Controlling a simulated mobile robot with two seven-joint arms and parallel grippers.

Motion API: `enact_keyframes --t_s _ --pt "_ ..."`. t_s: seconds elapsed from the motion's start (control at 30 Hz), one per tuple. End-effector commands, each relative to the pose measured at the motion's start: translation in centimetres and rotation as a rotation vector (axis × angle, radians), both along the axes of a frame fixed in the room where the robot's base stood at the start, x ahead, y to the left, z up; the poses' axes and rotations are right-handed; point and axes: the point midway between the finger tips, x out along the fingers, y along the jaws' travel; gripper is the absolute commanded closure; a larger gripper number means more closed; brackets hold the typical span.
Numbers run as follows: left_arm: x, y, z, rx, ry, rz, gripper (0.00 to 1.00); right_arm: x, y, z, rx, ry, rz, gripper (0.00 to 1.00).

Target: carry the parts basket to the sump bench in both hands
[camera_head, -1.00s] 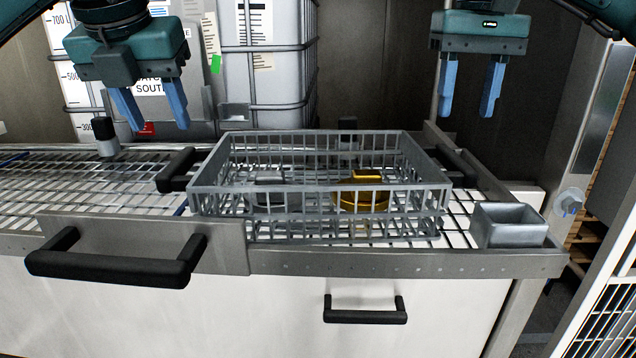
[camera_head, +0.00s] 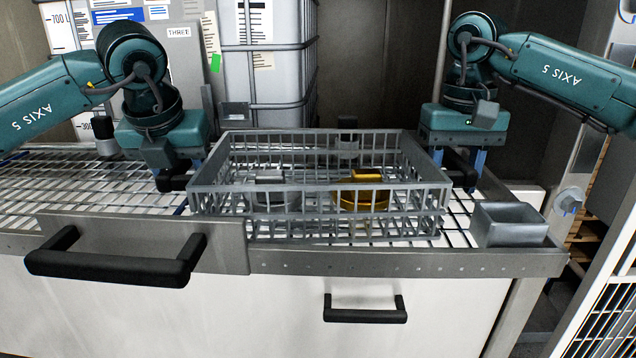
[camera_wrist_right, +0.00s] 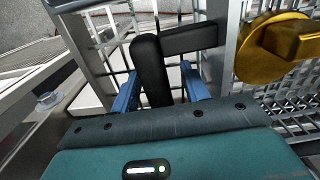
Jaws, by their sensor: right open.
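The grey wire parts basket (camera_head: 320,200) stands on the slatted rack of the bench, with a grey part (camera_head: 275,195) and a yellow part (camera_head: 362,195) inside. It has a black handle at each end. My left gripper (camera_head: 180,178) is down at the left handle (camera_head: 172,183); its fingers are mostly hidden, so I cannot tell if it is open or shut. My right gripper (camera_head: 468,165) is down at the right handle (camera_head: 460,172). In the right wrist view its blue fingers (camera_wrist_right: 158,90) stand open on both sides of the black handle (camera_wrist_right: 152,70).
A small grey open box (camera_head: 508,224) sits on the bench's front right corner. A black drawer-like handle (camera_head: 115,262) juts out at front left. A white tank in a cage (camera_head: 270,60) stands behind the bench. The slatted rack at left (camera_head: 80,190) is clear.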

Motion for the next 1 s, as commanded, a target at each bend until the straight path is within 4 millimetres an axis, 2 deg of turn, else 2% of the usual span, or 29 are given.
enact_keyframes --t_s 0.13,0.67,1.0 --pt "0.00 0.02 0.01 0.000 0.000 0.001 0.56 0.00 -0.01 0.00 0.000 0.000 0.000 0.56" --pt "-0.01 0.02 0.05 0.000 0.000 0.001 1.00 0.01 -0.01 0.03 0.000 0.000 0.000 1.00" --pt "-0.02 0.02 0.07 0.000 0.000 0.001 1.00 0.01 -0.01 0.04 0.000 0.000 0.000 1.00"
